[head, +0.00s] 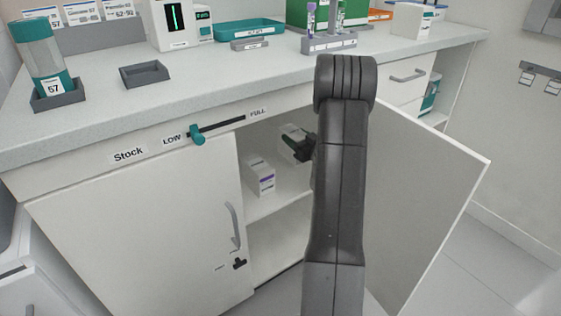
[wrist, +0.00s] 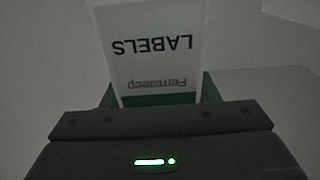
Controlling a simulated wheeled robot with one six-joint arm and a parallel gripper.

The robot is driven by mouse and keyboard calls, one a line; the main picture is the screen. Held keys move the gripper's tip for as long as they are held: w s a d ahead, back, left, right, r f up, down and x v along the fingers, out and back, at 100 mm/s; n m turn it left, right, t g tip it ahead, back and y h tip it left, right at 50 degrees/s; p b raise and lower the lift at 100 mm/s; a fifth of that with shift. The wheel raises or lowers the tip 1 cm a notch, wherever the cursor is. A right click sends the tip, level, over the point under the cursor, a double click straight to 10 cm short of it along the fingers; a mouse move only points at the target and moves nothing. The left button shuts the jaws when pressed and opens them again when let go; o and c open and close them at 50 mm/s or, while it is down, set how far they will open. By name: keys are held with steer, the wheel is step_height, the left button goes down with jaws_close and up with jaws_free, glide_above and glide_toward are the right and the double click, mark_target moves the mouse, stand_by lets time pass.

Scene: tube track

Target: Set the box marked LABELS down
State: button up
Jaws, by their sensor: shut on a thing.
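The box marked LABELS (wrist: 155,50) is white with a green band and fills the upper middle of the wrist view, its lettering upside down. In the head view the box (head: 292,137) is inside the open cupboard, partly hidden by my gripper. My gripper (head: 304,148) is shut on the box, at the right of the upper shelf space. The arm hides part of the gripper. I cannot tell whether the box's underside touches the shelf (head: 283,202).
A white box with a purple band (head: 261,176) stands on the shelf to the left. The right cupboard door (head: 430,190) is open; the left door (head: 140,230) is shut. A teal slider (head: 197,135) sits near LOW. The counter (head: 220,80) above holds trays and a jar.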

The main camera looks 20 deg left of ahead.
step_height(320, 180, down, 6)
steer(key=shift+r+b, duration=0.1)
steer(key=shift+b, duration=0.8)
steer(key=o, duration=1.1)
steer(key=shift+s+d, duration=0.1)
steer(key=shift+d, duration=0.05)
steer(key=shift+p+v, duration=1.45)
steer(key=shift+v, duration=4.4)
